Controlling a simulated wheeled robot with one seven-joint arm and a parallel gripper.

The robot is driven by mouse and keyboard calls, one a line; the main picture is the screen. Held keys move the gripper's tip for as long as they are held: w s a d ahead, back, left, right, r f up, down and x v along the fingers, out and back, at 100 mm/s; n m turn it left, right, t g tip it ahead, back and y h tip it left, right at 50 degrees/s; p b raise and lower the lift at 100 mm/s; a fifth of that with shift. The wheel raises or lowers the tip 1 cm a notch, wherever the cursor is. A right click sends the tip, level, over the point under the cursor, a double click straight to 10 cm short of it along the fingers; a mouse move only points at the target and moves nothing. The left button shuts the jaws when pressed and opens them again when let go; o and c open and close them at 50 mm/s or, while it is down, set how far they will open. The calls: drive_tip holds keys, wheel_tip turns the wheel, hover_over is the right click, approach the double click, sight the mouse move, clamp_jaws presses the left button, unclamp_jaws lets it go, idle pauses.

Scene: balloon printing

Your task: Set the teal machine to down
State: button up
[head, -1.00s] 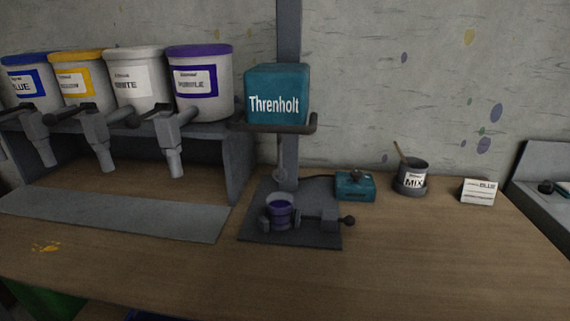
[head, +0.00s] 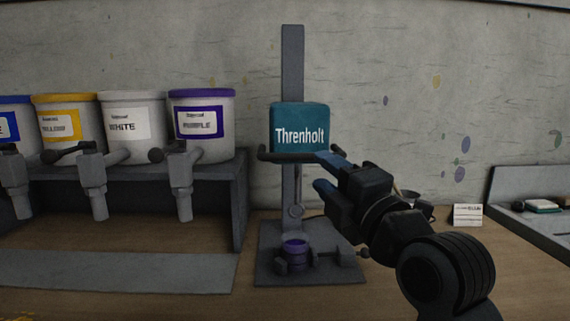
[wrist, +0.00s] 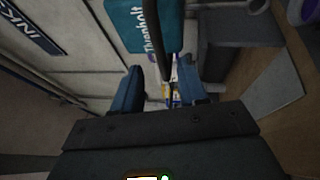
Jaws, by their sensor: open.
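The teal machine head (head: 300,128), lettered Threnholt, sits raised on a grey upright post (head: 292,60). A dark handle bar (head: 285,157) runs along its lower front. A stirring shaft tip (head: 295,211) hangs above a purple cup (head: 294,250) held in a clamp on the dark base plate (head: 285,277). My gripper (head: 327,173) is open at the right end of the handle bar. In the wrist view, the dark bar (wrist: 171,85) appears between my two blue fingers (wrist: 158,90), nearer the right one; contact cannot be told.
Paint buckets, including a purple-labelled one (head: 201,125), stand on a shelf at the left with spouts in front. A white card (head: 467,215) and a grey tray (head: 530,215) are at the right. My arm hides much of the bench right of the post.

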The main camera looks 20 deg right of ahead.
sight(307, 160)
drive_tip(key=p+x, duration=0.1)
drive_tip(key=x, duration=0.6)
drive_tip(key=shift+w, duration=0.25)
clamp_jaws()
idle(0.4)
